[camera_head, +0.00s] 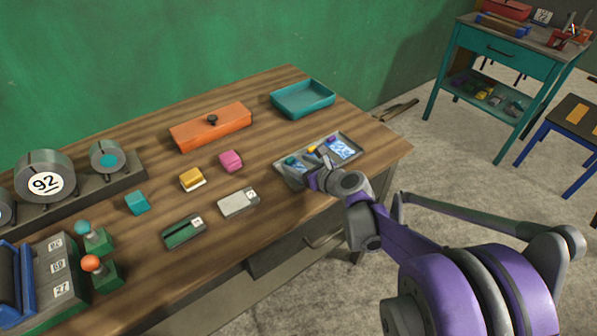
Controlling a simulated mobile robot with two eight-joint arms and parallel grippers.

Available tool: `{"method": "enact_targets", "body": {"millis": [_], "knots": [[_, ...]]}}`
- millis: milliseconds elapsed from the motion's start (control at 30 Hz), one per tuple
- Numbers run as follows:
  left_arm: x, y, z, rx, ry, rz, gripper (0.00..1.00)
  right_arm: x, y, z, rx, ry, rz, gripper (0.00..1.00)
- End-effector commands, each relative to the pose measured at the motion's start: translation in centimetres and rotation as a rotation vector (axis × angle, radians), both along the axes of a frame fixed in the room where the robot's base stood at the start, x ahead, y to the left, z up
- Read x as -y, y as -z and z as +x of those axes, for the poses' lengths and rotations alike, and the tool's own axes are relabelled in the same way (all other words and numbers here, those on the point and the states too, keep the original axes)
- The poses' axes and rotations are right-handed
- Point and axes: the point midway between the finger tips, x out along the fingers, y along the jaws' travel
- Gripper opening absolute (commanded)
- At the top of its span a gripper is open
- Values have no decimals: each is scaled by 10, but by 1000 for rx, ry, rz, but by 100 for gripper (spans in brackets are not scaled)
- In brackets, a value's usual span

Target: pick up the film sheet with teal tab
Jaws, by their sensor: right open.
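A shallow grey tray (355,138) lies near the table's right end. In it are blue-and-white patterned film sheets; one sheet (343,149) shows at the right side and another (299,164) at the left. A small teal-looking tab (290,160) shows at the left sheet, and a small blue tab (331,138) at the far edge of the right one. At this size I cannot tell the tab colours surely. My right gripper (318,156) is open over the tray, between the sheets, and hides part of them. I cannot tell whether it touches a sheet. My left gripper is out of view.
An orange box (211,128) and a teal tray (303,98) stand behind. Pink (231,161), yellow (192,179) and teal (137,202) blocks lie left of the grey tray. Bare wood surrounds the tray.

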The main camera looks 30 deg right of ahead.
Motion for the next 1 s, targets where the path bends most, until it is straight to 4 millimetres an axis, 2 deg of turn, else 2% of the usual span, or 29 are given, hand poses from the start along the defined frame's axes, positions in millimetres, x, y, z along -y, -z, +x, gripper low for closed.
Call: {"method": "enact_targets", "body": {"millis": [100,200,467,833,867,1000], "knots": [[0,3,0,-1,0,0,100,-1,8,16,0,-1,1,72],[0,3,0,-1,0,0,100,-2,11,22,0,-1,0,72],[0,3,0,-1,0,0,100,-2,11,24,0,0,0,71],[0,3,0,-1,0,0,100,-2,11,23,0,0,0,4],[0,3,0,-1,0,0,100,-2,11,23,0,0,0,0],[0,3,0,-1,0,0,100,-2,11,23,0,0,0,0]]}}
